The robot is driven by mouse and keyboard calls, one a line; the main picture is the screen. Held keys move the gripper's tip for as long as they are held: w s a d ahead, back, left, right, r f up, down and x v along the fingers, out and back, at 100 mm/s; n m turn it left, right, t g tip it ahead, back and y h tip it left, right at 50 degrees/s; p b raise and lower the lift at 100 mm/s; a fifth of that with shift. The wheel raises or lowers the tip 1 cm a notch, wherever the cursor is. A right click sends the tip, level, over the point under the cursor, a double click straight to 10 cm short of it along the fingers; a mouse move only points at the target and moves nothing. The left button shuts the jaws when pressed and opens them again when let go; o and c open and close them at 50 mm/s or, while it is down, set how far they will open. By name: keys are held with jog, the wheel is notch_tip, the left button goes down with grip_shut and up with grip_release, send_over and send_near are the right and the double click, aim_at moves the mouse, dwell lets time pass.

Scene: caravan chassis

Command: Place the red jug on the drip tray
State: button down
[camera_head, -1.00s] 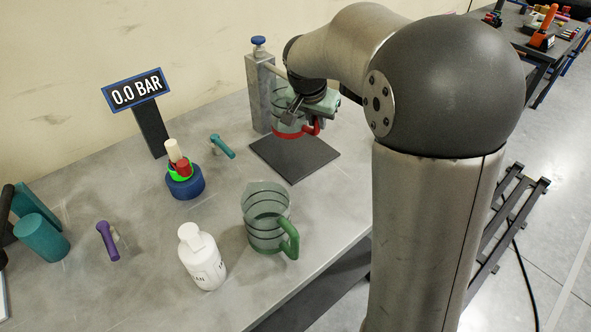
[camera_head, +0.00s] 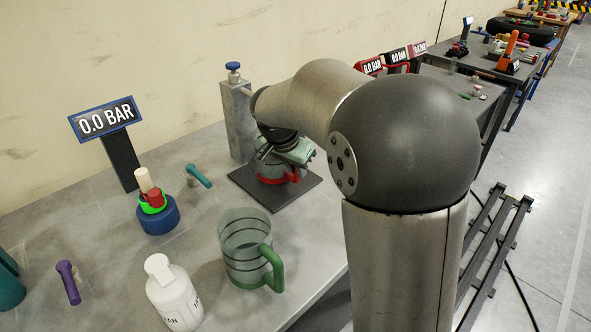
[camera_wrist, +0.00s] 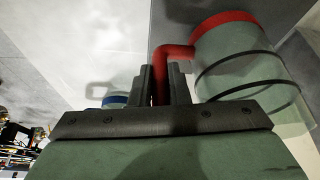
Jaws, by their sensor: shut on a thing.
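The red jug (camera_head: 279,180) is see-through, with dark rings, a red band at its lower end and a red handle. In the wrist view the jug (camera_wrist: 240,65) is at the upper right, and my gripper (camera_wrist: 162,82) is shut on its red handle. In the head view my gripper (camera_head: 293,153) and the jug are over the dark square drip tray (camera_head: 268,201), in front of the grey post. The jug's lower end looks at or close to the tray surface; I cannot tell if it touches. My gripper hides part of the jug.
A grey post with a blue knob (camera_head: 233,72) stands behind the tray. A green-handled jug (camera_head: 248,250) and a white bottle (camera_head: 175,295) stand nearer. A blue-based fixture (camera_head: 158,216), teal handle (camera_head: 199,176) and pressure sign (camera_head: 105,117) are to the left.

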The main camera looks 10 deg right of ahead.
jog(key=shift+f, duration=0.3)
jog(key=shift+f, duration=0.1)
jog(key=c, duration=1.4)
grip_release()
jog(key=shift+r, duration=0.25)
jog(key=v, duration=1.1)
jog(key=shift+s+a+r+p, duration=0.15)
jog(key=shift+s+r+p, duration=0.05)
jog(key=shift+r+p, duration=0.1)
